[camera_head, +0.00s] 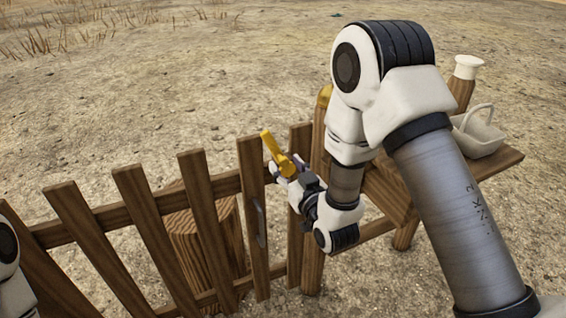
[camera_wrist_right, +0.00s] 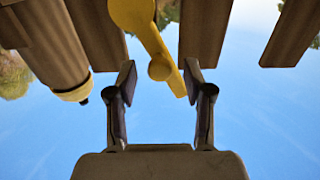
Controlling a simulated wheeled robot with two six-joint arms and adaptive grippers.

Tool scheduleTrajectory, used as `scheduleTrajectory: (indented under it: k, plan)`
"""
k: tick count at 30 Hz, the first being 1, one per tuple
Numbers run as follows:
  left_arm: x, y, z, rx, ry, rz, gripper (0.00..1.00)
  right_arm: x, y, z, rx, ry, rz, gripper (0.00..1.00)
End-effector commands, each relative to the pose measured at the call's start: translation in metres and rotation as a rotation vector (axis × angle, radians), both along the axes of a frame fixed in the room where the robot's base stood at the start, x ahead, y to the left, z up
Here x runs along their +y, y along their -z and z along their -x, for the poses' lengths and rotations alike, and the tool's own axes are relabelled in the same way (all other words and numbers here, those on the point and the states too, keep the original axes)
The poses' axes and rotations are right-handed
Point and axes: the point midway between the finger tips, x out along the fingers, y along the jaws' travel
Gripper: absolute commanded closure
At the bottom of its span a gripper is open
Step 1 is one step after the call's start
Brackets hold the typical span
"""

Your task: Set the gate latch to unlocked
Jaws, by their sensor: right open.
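The gate latch is a yellow lever (camera_head: 276,153) near the top of the wooden gate (camera_head: 150,222). It tilts up and to the left in the head view. My right gripper (camera_head: 288,172) is at the lever, its fingers partly hidden by the wrist. In the right wrist view the lever (camera_wrist_right: 151,37) reaches down from the top edge, and its end lies between the two open fingers (camera_wrist_right: 160,85), closer to the right one. Whether a finger touches it I cannot tell. My left gripper is out of view.
A grey pull handle (camera_head: 260,222) sits on the gate below the latch. A log stump (camera_head: 199,248) stands behind the pickets. Open dirt lies beyond.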

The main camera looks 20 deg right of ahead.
Motion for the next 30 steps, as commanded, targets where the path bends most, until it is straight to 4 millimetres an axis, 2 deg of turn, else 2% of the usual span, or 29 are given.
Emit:
scheduleTrajectory:
  k: [1, 5, 12, 13, 15, 17, 30]
  plan:
    - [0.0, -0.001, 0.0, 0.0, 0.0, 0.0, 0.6, 0.0, -0.001, -0.009, -0.001, 0.0, 0.001, 0.48]
    - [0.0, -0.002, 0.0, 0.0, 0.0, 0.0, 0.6, 0.001, 0.0, -0.023, 0.0, 0.001, 0.0, 0.48]
    - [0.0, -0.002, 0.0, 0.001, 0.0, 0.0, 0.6, 0.001, 0.001, -0.025, 0.003, 0.001, 0.0, 0.48]
    - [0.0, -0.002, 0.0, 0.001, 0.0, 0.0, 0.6, 0.001, 0.001, -0.025, 0.003, 0.001, 0.0, 0.56]
    - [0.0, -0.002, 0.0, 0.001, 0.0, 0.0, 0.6, 0.001, 0.001, -0.025, 0.003, 0.001, 0.0, 0.8]
    - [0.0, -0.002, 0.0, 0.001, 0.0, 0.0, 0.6, 0.001, 0.001, -0.025, 0.003, 0.001, 0.0, 1.0]
    - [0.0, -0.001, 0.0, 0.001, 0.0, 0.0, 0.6, -0.004, -0.002, -0.025, 0.002, 0.001, -0.088, 1.0]
